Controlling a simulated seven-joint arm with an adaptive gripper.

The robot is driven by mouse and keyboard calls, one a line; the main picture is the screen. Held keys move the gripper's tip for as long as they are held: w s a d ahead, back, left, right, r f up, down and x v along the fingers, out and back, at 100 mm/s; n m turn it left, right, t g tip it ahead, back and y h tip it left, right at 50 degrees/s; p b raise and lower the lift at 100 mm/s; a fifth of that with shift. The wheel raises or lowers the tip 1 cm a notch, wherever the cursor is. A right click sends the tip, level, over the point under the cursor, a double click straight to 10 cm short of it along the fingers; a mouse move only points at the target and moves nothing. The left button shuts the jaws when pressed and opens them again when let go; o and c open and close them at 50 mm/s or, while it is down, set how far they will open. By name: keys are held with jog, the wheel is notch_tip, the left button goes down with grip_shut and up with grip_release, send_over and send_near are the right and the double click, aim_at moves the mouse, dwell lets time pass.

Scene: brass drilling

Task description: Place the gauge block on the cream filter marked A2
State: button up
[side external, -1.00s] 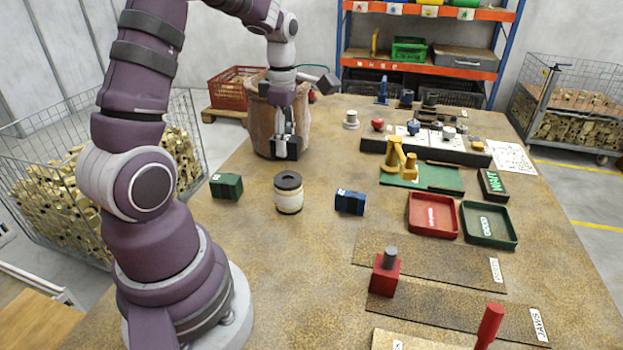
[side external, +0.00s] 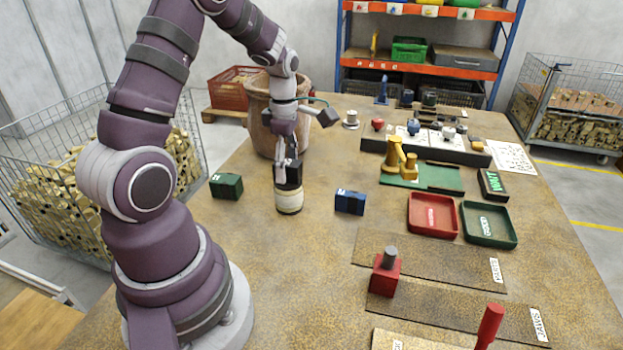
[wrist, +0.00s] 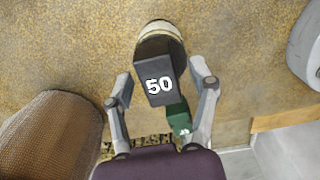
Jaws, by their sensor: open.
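The gauge block (side external: 288,177) is a dark block. It stands upright on the dark top of the cream filter (side external: 289,202), seemingly touching it. In the wrist view the block (wrist: 154,68) shows a white "50", with the round filter (wrist: 163,29) partly hidden behind it. No A2 mark is readable on the filter. My gripper (wrist: 160,78) is open, with one finger on each side of the block and a visible gap at each side. In the side view my gripper (side external: 287,160) is directly above the filter.
A green block (side external: 226,186) is left of the filter and a blue block (side external: 350,202) is right of it. A large brown basket (side external: 264,125) stands close behind my gripper. Red (side external: 433,215) and green (side external: 488,225) trays lie further right.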

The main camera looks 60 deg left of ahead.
aim_at(287, 162)
notch_tip(287, 162, up, 11)
jog(key=s+d+r+m+t, duration=0.1)
jog(key=s+d+m+t, duration=0.1)
jog(key=d+m, duration=0.5)
jog(key=s+d+r+m+t, duration=0.1)
jog(key=s+d+m+t, duration=0.2)
jog(key=d+m, duration=0.5)
jog(key=s+m, duration=0.1)
jog(key=m, duration=1.1)
jog(key=shift+d+t, duration=0.3)
